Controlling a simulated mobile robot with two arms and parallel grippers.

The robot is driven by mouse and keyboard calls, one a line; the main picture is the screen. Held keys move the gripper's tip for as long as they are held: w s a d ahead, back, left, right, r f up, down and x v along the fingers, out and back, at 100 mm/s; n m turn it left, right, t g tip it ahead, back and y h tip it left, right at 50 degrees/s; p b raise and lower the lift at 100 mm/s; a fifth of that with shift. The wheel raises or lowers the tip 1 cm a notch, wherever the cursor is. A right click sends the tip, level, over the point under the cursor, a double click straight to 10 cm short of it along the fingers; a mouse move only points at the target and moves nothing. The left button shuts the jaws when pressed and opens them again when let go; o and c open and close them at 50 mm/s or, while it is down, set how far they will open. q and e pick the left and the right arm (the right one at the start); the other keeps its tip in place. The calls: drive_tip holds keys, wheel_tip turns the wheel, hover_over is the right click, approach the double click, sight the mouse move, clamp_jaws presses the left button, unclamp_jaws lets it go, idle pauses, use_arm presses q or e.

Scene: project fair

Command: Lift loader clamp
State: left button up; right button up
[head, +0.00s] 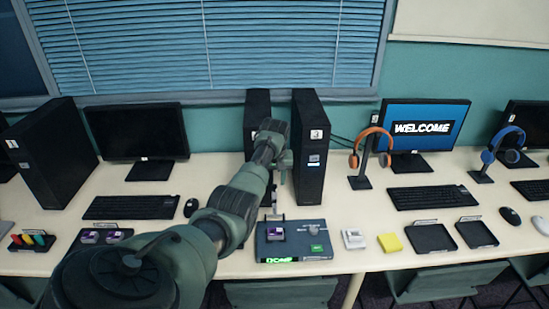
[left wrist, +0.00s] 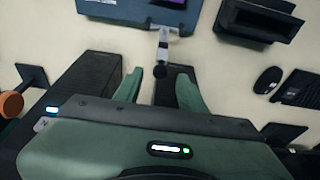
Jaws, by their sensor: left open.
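The loader (head: 285,254) is a flat blue-grey box near the table's front edge, with a purple-topped piece and a green label on it. Its clamp is a thin light lever (head: 275,212) at the back edge; it also shows in the left wrist view (left wrist: 163,45), ending in a dark knob. My left gripper (left wrist: 160,82) is open and empty behind the loader. In the wrist view the knob appears between its green fingertips, with no clear contact. In the head view my arm partly hides that gripper. My right gripper is out of view.
Two black towers (head: 311,150) stand close to the left gripper. A white block (head: 353,239), a yellow block (head: 390,243) and empty black trays (head: 431,238) lie to the right. A keyboard (head: 130,208) and a tray of purple pieces (head: 101,237) are on the left.

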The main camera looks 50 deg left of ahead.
use_arm(q)
drive_tip(key=shift+v, duration=1.9)
